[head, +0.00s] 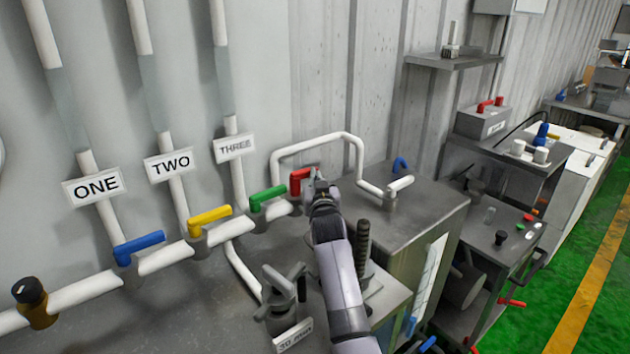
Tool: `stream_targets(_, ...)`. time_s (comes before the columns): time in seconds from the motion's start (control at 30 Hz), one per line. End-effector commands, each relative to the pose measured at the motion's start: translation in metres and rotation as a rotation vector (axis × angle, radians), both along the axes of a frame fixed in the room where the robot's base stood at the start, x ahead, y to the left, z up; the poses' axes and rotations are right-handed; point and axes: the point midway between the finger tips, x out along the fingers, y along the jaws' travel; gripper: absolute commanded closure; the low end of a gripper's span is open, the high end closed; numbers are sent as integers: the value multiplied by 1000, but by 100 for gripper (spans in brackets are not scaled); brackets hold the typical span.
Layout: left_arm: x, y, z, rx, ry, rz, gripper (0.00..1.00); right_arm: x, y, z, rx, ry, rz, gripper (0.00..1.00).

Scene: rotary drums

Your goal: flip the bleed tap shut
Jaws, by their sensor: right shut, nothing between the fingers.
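A red lever tap (299,179) sits at the right end of the white manifold pipe, its handle lying along the pipe. No label marks it as the bleed tap. My right gripper (317,178) is shut and empty, its tips right beside the right end of the red handle. I cannot tell whether they touch it. My gripper and arm hide part of the pipe behind. Green (268,198), yellow (209,220) and blue (139,248) lever taps follow to the left, handles also along the pipe. My left gripper is not in view.
Signs ONE (96,186), TWO (169,164) and THREE (235,147) hang on vertical pipes. A bent white pipe (318,139) loops behind the red tap to a grey cabinet (425,205). A grey clamp-like fitting (281,290) stands below left of my arm. A black-knobbed valve (33,295) is far left.

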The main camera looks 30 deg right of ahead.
Motion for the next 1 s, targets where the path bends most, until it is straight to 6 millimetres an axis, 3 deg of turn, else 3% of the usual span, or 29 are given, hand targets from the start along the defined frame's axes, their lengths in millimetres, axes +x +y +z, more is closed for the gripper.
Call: stream_targets(1.0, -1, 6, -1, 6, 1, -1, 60, 4, -4, 0, 0, 0, 0, 100)
